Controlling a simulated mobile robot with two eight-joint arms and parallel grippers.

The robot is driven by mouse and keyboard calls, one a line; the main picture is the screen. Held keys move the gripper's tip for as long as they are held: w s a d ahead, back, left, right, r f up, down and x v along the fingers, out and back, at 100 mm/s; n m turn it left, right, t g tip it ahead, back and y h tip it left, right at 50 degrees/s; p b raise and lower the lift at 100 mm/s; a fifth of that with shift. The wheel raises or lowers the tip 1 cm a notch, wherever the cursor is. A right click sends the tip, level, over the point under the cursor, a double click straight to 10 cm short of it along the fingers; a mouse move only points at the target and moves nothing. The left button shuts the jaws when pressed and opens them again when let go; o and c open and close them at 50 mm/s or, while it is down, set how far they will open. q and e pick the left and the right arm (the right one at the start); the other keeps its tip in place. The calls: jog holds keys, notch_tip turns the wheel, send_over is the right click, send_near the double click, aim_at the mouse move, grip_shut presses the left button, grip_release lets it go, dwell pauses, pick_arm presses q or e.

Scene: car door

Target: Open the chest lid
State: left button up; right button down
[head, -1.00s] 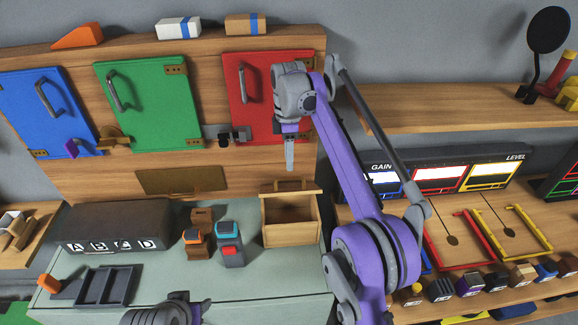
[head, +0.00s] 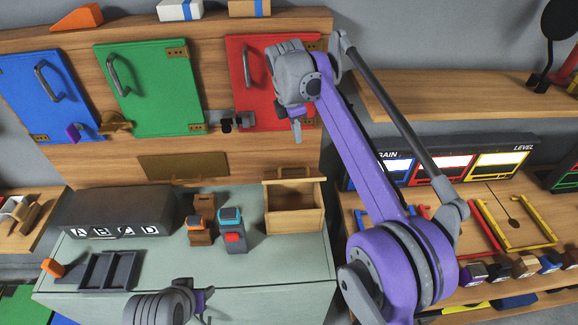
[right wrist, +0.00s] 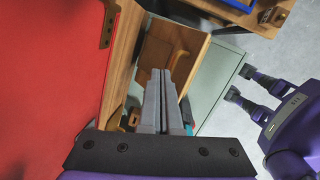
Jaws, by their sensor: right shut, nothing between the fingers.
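A small wooden chest (head: 294,222) stands on the grey-green bench top below the red door. I see into its hollow inside, and a wooden handle bar shows along its back top edge; I cannot clearly make out the lid's position. My right gripper (head: 297,134) hangs in front of the red door, above and apart from the chest, shut and empty. In the right wrist view its closed fingers (right wrist: 160,84) point toward wood with a curved handle. My left gripper (head: 203,303) is at the bottom edge, its jaws unclear.
The red door (head: 248,80) is close beside my right gripper, with a latch to its left. Blue and green doors are further left. A dark box lettered A B C D (head: 115,212) and two small devices stand left of the chest. A wooden shelf (head: 440,95) extends at right.

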aim_at(287, 167)
jog(key=s+a+f+n+t+y+b, duration=0.1)
jog(key=s+f+n+t+b, duration=0.25)
jog(key=s+n+t, duration=0.35)
jog(key=s+a+f+n+t+y+b, duration=0.1)
jog(key=s+a+f+n+t+b, duration=0.1)
jog(key=s+n+t+b, duration=0.4)
pick_arm(q)
jog(key=s+f+p, duration=0.1)
jog(key=s+f, duration=0.3)
jog(key=f, duration=0.8)
jog(key=shift+s+g, duration=0.15)
jog(key=shift+g, duration=0.25)
pick_arm(e)
jog(key=w+f, duration=0.1)
jog(key=w, duration=0.1)
jog(key=w+f+n+g, duration=0.1)
jog(key=w+f, duration=0.1)
jog(key=w, duration=0.1)
jog(key=w+f+n+g, duration=0.1)
jog(key=w, duration=0.2)
jog(key=shift+d+f, duration=0.15)
jog(key=shift+f, duration=0.2)
jog(key=shift+r, duration=0.1)
